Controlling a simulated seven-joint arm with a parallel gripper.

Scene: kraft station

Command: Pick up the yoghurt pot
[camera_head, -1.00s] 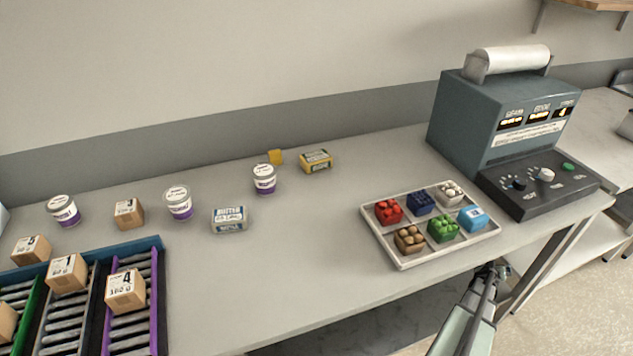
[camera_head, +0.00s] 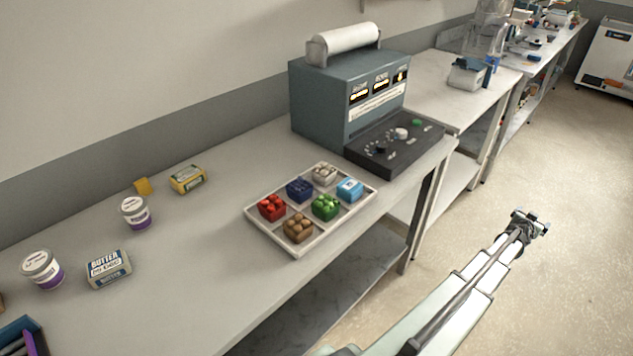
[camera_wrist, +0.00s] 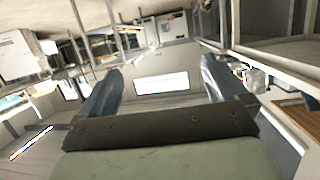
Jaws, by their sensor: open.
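Two white yoghurt pots with purple lower bands stand upright on the grey bench at the left of the head view. One yoghurt pot (camera_head: 136,213) stands near the yellow cube, and another yoghurt pot (camera_head: 42,269) stands nearer the left edge. My gripper (camera_head: 530,222) is out over the floor, right of the bench and far from both pots. In the wrist view my gripper (camera_wrist: 160,88) has its two fingers wide apart with nothing between them. No pot shows in the wrist view.
A butter tub (camera_head: 109,269), a yellow pack (camera_head: 188,179) and a yellow cube (camera_head: 143,186) are near the pots. A tray (camera_head: 268,238) of small coloured punnets and a grey machine (camera_head: 345,100) stand to the right. The bench front between tub and tray is clear.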

